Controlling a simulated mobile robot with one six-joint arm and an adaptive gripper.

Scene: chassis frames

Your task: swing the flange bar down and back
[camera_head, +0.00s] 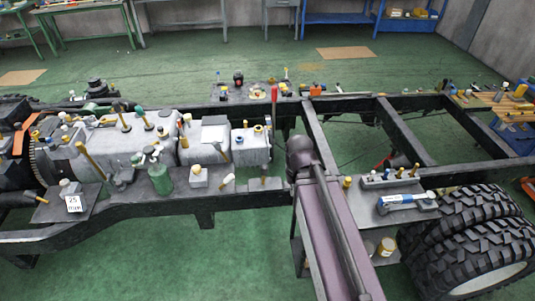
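A thin upright bar with a red grip (274,96) stands at the right end of the grey gearbox (215,138). It looks like the flange bar, and its lower end is lost among dark parts there. A second red-tipped piece (383,162) lies inside the frame further right, too small to tell what it is. My arm reaches up from the bottom centre, with a dark rounded joint just right of the gearbox end. I see no gripper fingers, so I cannot tell whether anything touches the bar.
The dark chassis frame (420,157) runs across the view with open bays at right. Bottles and yellow-handled tools crowd its left side. A grey side tray (380,212) holds a blue-and-white tool (404,199). Large tyres (470,240) stand lower right. The green floor behind is mostly clear.

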